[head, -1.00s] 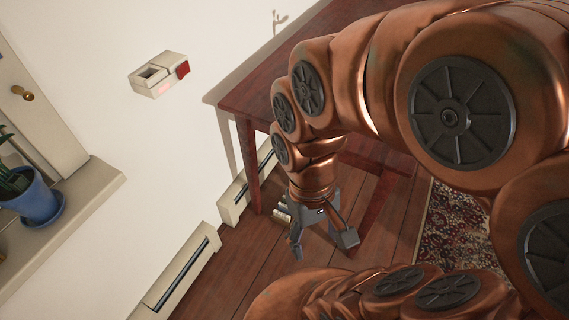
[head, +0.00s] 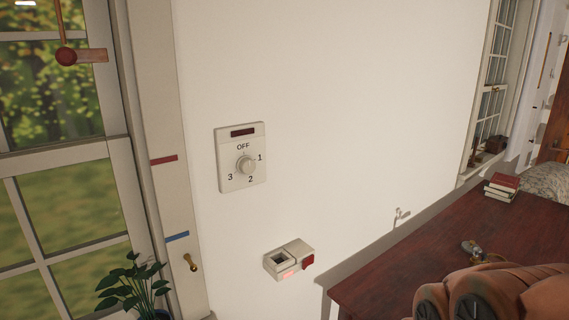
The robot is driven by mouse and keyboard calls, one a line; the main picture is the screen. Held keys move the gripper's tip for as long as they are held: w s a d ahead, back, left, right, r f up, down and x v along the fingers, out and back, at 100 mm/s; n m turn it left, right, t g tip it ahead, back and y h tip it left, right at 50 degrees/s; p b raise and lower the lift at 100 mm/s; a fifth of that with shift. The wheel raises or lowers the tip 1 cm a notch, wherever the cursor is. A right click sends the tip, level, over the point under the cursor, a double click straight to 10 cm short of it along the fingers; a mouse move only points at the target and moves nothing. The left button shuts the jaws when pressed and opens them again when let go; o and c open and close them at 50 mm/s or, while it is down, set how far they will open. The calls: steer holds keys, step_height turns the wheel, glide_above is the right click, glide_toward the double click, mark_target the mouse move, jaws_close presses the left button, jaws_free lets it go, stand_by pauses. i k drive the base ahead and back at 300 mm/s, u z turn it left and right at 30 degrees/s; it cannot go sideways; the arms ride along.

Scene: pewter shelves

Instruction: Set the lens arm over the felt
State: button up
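I cannot make out for sure which thing is the lens arm or the felt. A dark red round knob (head: 66,57) with a short reddish flat arm (head: 92,55) pointing right shows in front of the window at the upper left. A thin copper rod runs up from it. A red strip (head: 163,160) and, lower, a blue strip (head: 177,237) lie across the pale window frame, apart from the reddish arm. My gripper is out of view. Only copper links of my arm show at the lower right.
A dial plate (head: 240,157) marked OFF, 1, 2, 3 and a beige box (head: 273,270) with a red end are on the wall. The dark red table (head: 400,270) holds books (head: 502,186) and a small metal object (head: 472,248). A plant (head: 130,283) stands below the window.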

mark_target(485, 260)
steer(key=z, duration=0.75)
steer(key=k, duration=1.25)
steer(key=z, duration=0.2)
steer(key=i, duration=1.35)
steer(key=u, duration=0.6)
steer(key=i, duration=0.45)
steer(key=u, duration=0.35)
